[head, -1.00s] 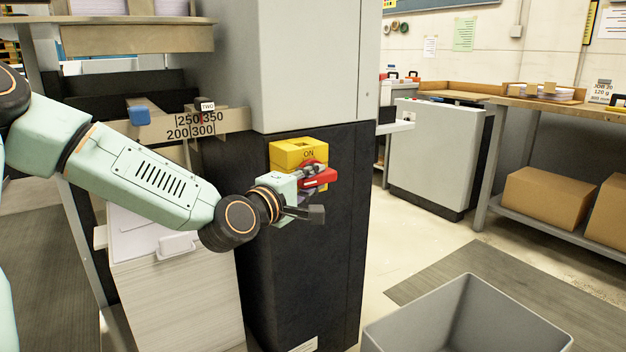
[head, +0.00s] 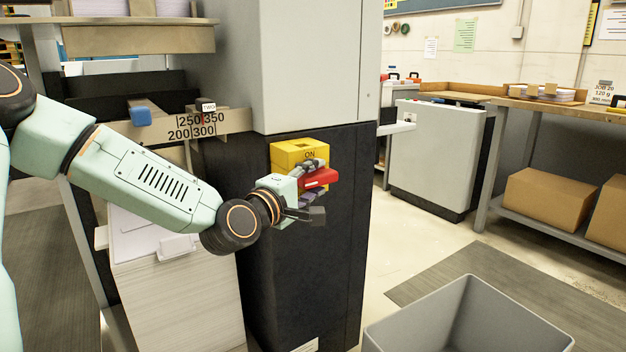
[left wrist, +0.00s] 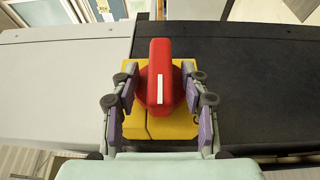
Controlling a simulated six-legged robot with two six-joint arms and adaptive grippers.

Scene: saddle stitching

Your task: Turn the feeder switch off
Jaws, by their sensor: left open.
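The feeder switch is a red handle (head: 318,178) on a yellow plate (head: 300,152) marked ON, set on the dark front of the grey machine. In the left wrist view the red handle (left wrist: 160,78) has a white line on it and stands in front of the yellow plate (left wrist: 150,127). My left gripper (head: 316,190) is at the switch. Its fingers (left wrist: 160,95) are spread open on either side of the red knob, with narrow gaps between. The lower part of the plate is hidden by my gripper in the head view. My right gripper is not in view.
A stack of paper (head: 175,285) stands left of the machine, below a ruled guide (head: 195,126). An empty grey bin (head: 467,318) stands on the floor at front right. Open floor lies between it and the grey cabinet (head: 437,150).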

